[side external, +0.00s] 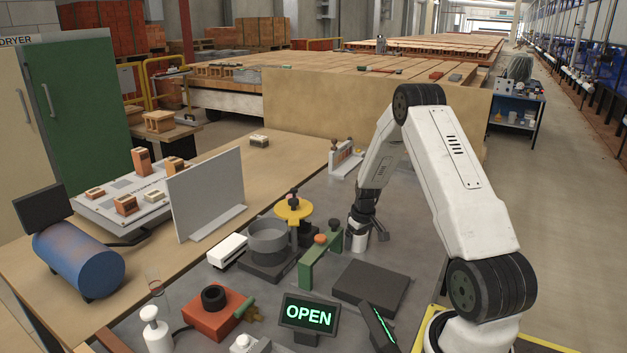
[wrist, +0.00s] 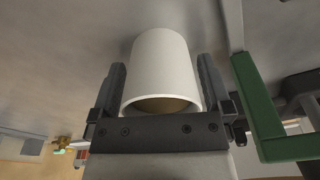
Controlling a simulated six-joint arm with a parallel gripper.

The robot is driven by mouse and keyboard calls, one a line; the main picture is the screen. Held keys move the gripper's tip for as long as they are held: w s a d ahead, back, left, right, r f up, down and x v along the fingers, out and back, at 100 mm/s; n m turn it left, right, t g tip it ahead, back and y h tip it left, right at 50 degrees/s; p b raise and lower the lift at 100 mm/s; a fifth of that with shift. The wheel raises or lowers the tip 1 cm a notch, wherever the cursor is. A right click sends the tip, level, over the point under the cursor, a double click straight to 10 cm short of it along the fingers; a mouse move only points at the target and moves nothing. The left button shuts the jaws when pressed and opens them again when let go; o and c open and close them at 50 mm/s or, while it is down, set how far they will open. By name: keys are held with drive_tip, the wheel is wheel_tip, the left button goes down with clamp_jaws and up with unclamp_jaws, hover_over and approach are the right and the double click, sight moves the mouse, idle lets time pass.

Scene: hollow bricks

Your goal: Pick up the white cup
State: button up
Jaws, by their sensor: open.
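The white cup (wrist: 165,65) stands between the two dark fingers of my gripper (wrist: 161,62) in the wrist view. A narrow gap shows on each side of the cup, more clearly toward the fingertips. A brownish interior shows at its near rim. In the side view the cup (side external: 357,242) is on the grey table, partly hidden by my gripper (side external: 364,228), which points down at it with its fingers open around it.
A green bracket (side external: 320,262) stands close to the left of the cup; it shows at right in the wrist view (wrist: 258,110). A dark flat plate (side external: 371,287) lies in front. A grey round pot (side external: 268,238) and yellow-topped fixture (side external: 293,210) stand farther left.

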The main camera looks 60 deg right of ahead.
drive_tip(key=shift+f, duration=0.2)
idle(0.4)
drive_tip(key=c, duration=1.2)
drive_tip(key=shift+r, duration=0.2)
drive_tip(key=shift+r, duration=0.5)
drive_tip(key=s+a+r, duration=0.9)
drive_tip(key=s+r, duration=0.2)
drive_tip(key=shift+r, duration=0.35)
